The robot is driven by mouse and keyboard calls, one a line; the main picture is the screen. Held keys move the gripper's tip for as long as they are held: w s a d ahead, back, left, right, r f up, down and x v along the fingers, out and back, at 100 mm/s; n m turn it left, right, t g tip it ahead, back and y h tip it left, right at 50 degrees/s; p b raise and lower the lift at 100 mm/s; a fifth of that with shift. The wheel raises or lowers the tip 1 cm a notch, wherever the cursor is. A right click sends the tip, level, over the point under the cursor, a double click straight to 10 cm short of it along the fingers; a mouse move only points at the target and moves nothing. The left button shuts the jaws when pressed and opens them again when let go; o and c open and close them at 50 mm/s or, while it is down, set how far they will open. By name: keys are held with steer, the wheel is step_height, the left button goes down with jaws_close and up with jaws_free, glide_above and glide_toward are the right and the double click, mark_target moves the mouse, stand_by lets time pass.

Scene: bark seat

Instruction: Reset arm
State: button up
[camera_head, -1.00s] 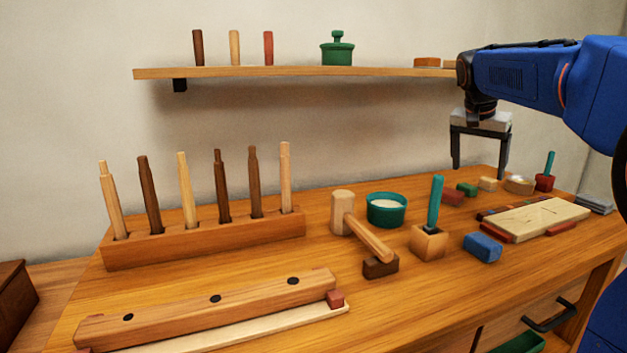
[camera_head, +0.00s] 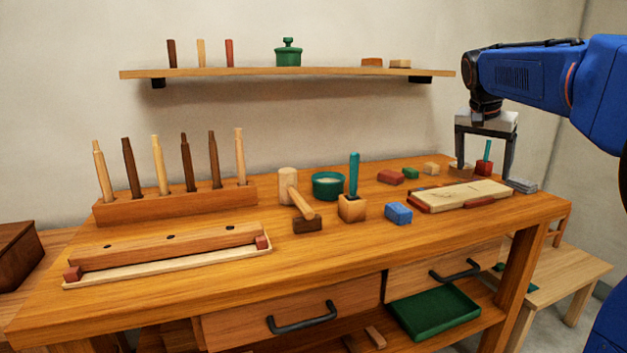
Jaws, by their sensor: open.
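My gripper (camera_head: 484,168) hangs from my blue arm at the right, pointing down. Its two dark fingers are apart, and I see nothing held between them. The workbench (camera_head: 330,262) stretches below and to the left of the gripper.
On the bench are a rack (camera_head: 180,205) of several wooden legs, a mallet (camera_head: 289,188), a teal bowl (camera_head: 328,186), a blue block (camera_head: 398,213) and a pale board (camera_head: 460,194). A shelf (camera_head: 330,71) runs along the wall. A green tray (camera_head: 434,313) lies below the drawers.

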steer(key=s+a+f+n+t+y, duration=0.1)
steer(key=s+a+f+n, duration=0.3)
steer(key=s, duration=0.6)
steer(key=s+a+f+n+y, duration=0.1)
steer(key=s+a+f, duration=0.4)
steer(key=s, duration=0.5)
steer(key=s+a+f+n, duration=0.2)
steer(key=s+f, duration=0.6)
steer(key=s+a+f+n+y, duration=0.1)
steer(key=s+a+f+n, duration=0.1)
steer(key=s+f, duration=0.5)
steer(key=shift+s+a+f+n+t, duration=0.3)
steer(key=shift+s+a+f+t, duration=0.1)
steer(key=shift+s+a, duration=0.4)
